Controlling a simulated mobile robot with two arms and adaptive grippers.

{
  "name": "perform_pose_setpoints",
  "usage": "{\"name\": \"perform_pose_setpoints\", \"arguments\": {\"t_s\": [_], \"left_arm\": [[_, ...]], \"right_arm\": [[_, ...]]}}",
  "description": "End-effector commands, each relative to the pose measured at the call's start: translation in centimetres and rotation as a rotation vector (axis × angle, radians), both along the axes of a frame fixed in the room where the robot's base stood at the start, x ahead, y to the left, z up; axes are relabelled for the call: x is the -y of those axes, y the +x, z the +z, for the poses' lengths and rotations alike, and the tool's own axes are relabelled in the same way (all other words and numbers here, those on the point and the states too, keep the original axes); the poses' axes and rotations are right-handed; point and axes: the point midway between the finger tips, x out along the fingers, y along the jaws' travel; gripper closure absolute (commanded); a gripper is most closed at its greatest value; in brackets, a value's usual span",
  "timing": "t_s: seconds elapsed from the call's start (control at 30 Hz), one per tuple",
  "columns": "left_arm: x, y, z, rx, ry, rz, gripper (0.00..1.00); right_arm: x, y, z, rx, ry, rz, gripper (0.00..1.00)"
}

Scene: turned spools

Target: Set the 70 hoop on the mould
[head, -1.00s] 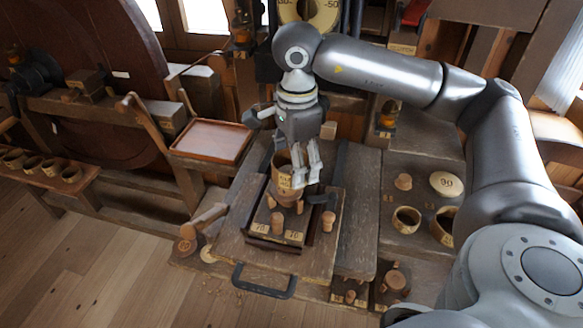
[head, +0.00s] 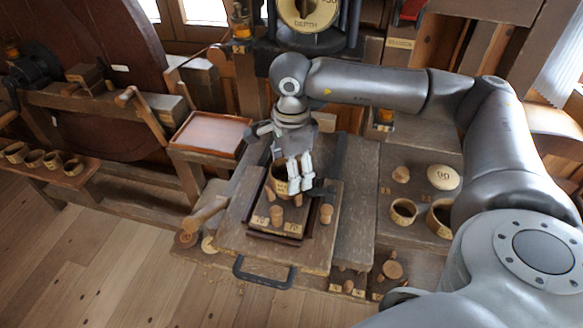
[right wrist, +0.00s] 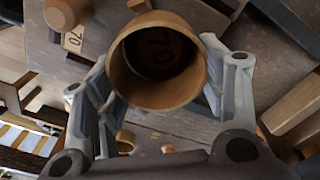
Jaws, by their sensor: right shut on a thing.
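The 70 hoop (head: 278,186) is a brown wooden ring held by my right gripper (head: 299,182), above or at the pegged mould (head: 257,224). In the right wrist view the hoop (right wrist: 158,100) sits between the two pale fingers of my right gripper (right wrist: 160,85). A dark face marked 70 shows through its opening. I cannot tell whether the hoop touches the mould. My fingers hide part of both. My left gripper is not in view.
The mould lies on a wooden board with a black front handle (head: 264,278). A side board at right holds two loose hoops (head: 403,211) and a pale disc marked 90 (head: 443,177). A reddish tray (head: 210,133) stands behind left. Several small cups line a bench at far left.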

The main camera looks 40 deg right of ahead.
Motion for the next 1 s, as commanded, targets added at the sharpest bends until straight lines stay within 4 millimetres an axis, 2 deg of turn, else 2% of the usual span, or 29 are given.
{"name": "perform_pose_setpoints", "arguments": {"t_s": [0.03,0.2,0.53,0.7,0.77,1.0], "left_arm": [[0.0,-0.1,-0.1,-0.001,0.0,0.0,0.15],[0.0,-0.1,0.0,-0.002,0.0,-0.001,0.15],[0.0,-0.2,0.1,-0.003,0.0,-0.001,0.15],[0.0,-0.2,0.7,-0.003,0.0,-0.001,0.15],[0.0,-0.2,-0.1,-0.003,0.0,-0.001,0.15],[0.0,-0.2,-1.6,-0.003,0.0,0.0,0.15]], "right_arm": [[0.0,0.0,-0.1,0.0,0.0,0.0,0.33],[0.0,0.0,0.0,0.0,0.0,0.0,0.14],[0.0,0.0,0.1,0.0,0.0,0.0,0.14],[0.0,0.1,1.1,0.003,0.0,0.0,0.14],[-0.1,0.2,1.9,0.006,0.002,0.0,0.14],[-0.1,0.1,7.4,0.006,0.002,0.001,0.14]]}}
